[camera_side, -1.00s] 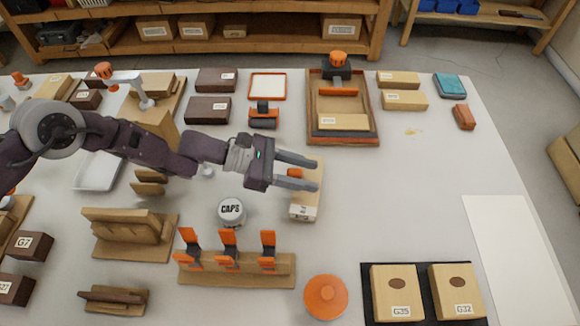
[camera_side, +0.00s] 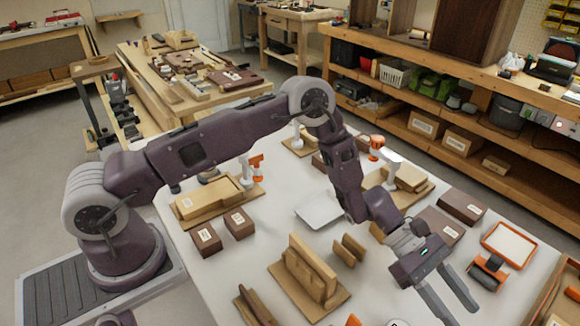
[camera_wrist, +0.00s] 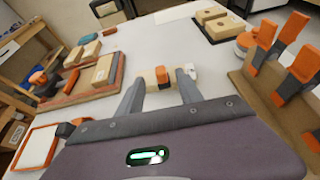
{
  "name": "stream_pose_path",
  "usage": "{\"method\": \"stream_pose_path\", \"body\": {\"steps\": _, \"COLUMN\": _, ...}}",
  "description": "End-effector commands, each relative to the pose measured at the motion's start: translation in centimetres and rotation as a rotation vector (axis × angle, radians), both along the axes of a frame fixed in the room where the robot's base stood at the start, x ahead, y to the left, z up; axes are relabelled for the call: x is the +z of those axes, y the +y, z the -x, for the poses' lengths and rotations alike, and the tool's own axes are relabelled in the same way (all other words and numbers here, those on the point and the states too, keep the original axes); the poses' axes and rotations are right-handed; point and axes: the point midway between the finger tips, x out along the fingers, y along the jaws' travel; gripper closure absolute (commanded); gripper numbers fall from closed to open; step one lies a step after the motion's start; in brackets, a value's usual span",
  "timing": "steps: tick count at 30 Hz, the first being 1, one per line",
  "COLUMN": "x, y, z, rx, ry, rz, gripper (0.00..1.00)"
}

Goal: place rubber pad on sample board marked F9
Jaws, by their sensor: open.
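My gripper (camera_side: 460,310) is open, at the lower right of the side view. In the wrist view its two fingers (camera_wrist: 160,77) point ahead, with a gap between them. A pale wooden block (camera_wrist: 154,97) with a small orange piece (camera_wrist: 163,75) on it shows between and beyond the fingertips; a white label (camera_wrist: 191,71) is at its right. I cannot read this label or tell whether the fingers touch the block. The block is outside the side view now. I cannot identify the rubber pad for certain, and no F9 marking is readable.
Orange clips on a wooden base (camera_wrist: 278,70) stand at right in the wrist view. A dark board with two pale blocks (camera_wrist: 220,24) is at the back. An orange-framed tray (camera_wrist: 38,148) is at lower left. Wooden racks (camera_side: 310,270) stand left of my gripper in the side view.

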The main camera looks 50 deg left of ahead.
Motion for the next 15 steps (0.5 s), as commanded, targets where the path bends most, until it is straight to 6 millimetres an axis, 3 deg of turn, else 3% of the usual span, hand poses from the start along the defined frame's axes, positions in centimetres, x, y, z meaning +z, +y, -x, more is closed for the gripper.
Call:
{"method": "stream_pose_path", "body": {"steps": 2, "x": 3.5, "y": 0.5, "z": 0.1, "rx": -0.066, "ry": -0.095, "rz": -0.017, "gripper": 0.57}}
{"method": "stream_pose_path", "body": {"steps": 4, "x": 8.4, "y": 1.7, "z": 1.2, "rx": -0.175, "ry": -0.237, "rz": -0.055, "gripper": 0.57}}
{"method": "stream_pose_path", "body": {"steps": 8, "x": 16.5, "y": 5.7, "z": 5.2, "rx": -0.400, "ry": -0.529, "rz": -0.187, "gripper": 0.57}}
{"method": "stream_pose_path", "body": {"steps": 12, "x": 23.0, "y": 12.4, "z": 11.5, "rx": -0.642, "ry": -0.839, "rz": -0.418, "gripper": 0.57}}
{"method": "stream_pose_path", "body": {"steps": 15, "x": 25.7, "y": 18.2, "z": 16.6, "rx": -0.803, "ry": -1.029, "rz": -0.635, "gripper": 0.57}}
